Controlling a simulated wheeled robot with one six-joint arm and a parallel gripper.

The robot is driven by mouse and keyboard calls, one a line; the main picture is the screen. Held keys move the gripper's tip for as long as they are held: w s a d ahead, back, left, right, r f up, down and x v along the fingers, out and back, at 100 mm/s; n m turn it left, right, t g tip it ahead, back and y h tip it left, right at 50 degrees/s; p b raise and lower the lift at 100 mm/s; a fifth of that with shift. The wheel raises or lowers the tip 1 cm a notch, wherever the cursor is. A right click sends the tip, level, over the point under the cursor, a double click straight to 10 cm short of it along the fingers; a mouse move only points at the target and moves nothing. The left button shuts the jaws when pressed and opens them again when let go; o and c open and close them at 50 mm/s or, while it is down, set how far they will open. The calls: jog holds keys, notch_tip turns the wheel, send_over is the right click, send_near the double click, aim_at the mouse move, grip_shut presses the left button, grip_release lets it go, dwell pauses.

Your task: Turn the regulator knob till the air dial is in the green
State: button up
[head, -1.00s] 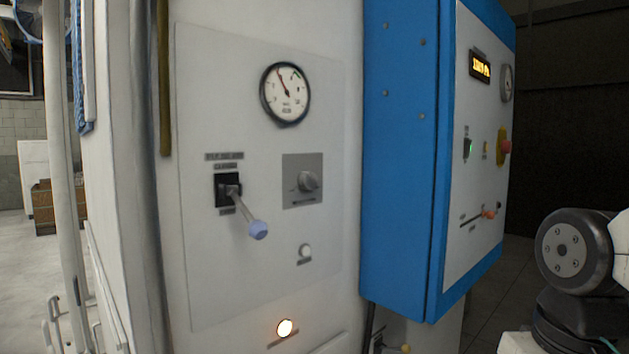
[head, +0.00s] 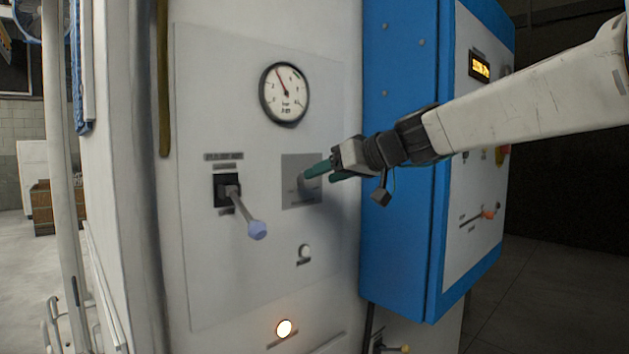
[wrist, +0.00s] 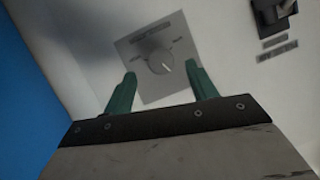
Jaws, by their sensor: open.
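The regulator knob (head: 309,180) is a round grey knob on a grey square plate, partly hidden by my fingers in the head view. In the wrist view the knob (wrist: 161,62) shows between and beyond my two green fingertips, with a pale pointer mark on it. My gripper (head: 320,171) is open in front of the plate; the wrist view shows the fingers (wrist: 162,84) apart, one to each side of the knob. I cannot tell whether they touch it. The round air dial (head: 285,93) above has a white face; its needle points up and left.
A white button (head: 305,251) and a lit lamp (head: 284,328) are below. A blue cabinet (head: 400,190) stands close on the right, behind my arm.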

aim_at(311, 181)
jog(key=shift+x, duration=2)
jog(key=c, duration=1)
